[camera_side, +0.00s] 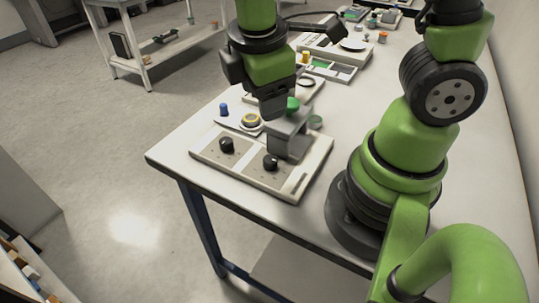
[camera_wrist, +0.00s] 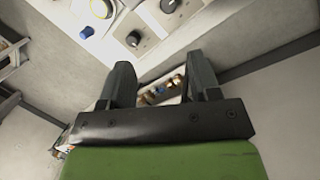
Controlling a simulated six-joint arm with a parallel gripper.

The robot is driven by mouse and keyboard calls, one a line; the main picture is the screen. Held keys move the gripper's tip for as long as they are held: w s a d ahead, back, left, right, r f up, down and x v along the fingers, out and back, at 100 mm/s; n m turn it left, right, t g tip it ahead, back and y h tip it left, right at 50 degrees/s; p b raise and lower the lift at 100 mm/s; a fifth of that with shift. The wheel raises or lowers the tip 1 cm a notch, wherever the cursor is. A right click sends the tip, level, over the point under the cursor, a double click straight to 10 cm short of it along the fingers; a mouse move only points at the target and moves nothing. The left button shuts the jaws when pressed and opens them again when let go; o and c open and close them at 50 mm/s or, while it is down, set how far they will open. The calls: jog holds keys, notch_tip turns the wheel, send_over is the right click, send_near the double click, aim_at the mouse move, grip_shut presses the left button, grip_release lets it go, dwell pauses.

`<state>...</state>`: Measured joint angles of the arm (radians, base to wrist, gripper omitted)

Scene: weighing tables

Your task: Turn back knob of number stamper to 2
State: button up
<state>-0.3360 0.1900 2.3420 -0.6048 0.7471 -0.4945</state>
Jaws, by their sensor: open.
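The number stamper appears to be the cream panel (camera_side: 240,172) near the table's front edge, with a grey block (camera_side: 290,140) on its right part. It carries two black knobs, one on the left (camera_side: 227,145) and one on the right (camera_side: 270,162). Both also show at the top of the wrist view, one at the left (camera_wrist: 133,38) and one at the top edge (camera_wrist: 168,5). I cannot tell which is the back knob, and no numbers are readable. My gripper (camera_wrist: 162,72) is open and empty, apart from both knobs. In the side view (camera_side: 273,112) it hangs beside the grey block.
A blue knob (camera_side: 224,109), a yellow-ringed button (camera_side: 251,120) and a green cap (camera_side: 292,103) are close by. A green-and-white tray (camera_side: 330,68) and other devices stand farther back. The table's front edge is near the panel. My arm's base occupies the right.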

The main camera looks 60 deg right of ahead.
aim_at(270, 159)
jog(key=shift+w+d+f+n+g+h, duration=0.15)
jog(key=shift+d+f+n+h, duration=0.2)
jog(key=shift+f+n, duration=1.55)
jog(key=shift+d+f+n+g+h, duration=0.3)
jog(key=shift+d+f, duration=0.2)
jog(key=shift+f, duration=2.9)
jog(key=shift+w+d+f+n+g+h, duration=0.1)
jog(key=shift+d+f+n+h, duration=0.25)
jog(key=shift+f+n, duration=1.6)
jog(key=shift+f+m, duration=0.7)
jog(key=shift+m, duration=0.05)
jog(key=c, duration=0.9)
jog(key=shift+c, duration=0.2)
